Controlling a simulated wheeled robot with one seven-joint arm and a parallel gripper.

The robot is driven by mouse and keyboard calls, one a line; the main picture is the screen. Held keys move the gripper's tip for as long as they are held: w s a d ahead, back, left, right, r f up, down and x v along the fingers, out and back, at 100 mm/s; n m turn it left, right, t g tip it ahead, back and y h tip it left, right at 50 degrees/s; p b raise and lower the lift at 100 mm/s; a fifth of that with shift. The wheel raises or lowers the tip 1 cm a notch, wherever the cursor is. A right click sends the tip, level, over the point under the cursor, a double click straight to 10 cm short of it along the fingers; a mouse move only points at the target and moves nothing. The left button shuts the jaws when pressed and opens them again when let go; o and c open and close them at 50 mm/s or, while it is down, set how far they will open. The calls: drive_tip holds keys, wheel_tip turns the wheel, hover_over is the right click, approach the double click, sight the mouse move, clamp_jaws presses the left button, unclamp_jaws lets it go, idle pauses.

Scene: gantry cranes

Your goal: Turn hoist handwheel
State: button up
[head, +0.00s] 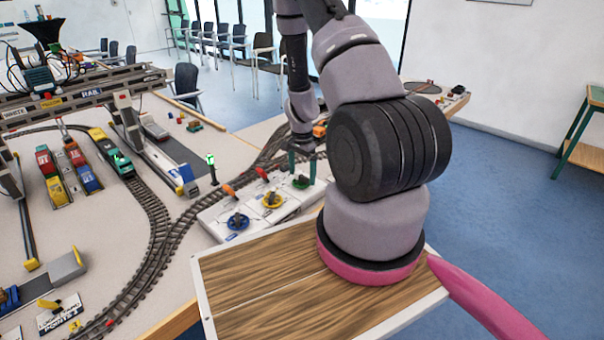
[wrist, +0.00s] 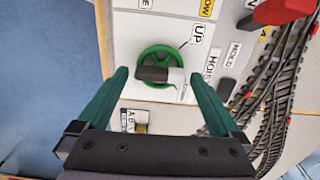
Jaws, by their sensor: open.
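The green handwheel (wrist: 160,70) sits on a white panel in the wrist view, with a dark and pale bar across its middle. Labels beside it read "UP" and, partly cut, "HOIS". My gripper (wrist: 158,80) is open, with one green finger to each side of the wheel and a gap visible on both sides. It holds nothing. In the head view my gripper (head: 302,176) points down over the green wheel (head: 300,183), which the fingers partly cover. I cannot tell the exact height of the fingertips above the panel.
A yellow handwheel (head: 272,200) and a blue handwheel (head: 237,222) stand on the same panel. Small levers with orange and red tops (head: 262,173) stand behind the wheels. Curved toy track (head: 155,215) and a model gantry crane (head: 85,92) lie to the left.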

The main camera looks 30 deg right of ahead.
sight(302, 175)
wheel_tip(302, 175, up, 11)
drive_tip(key=shift+f, duration=0.15)
drive_tip(key=c, duration=0.6)
drive_tip(key=shift+m, duration=0.5)
drive_tip(key=shift+c, duration=1.4)
wheel_tip(302, 175, down, 11)
drive_tip(key=m, duration=1.7)
drive_tip(key=shift+a, duration=0.1)
clamp_jaws()
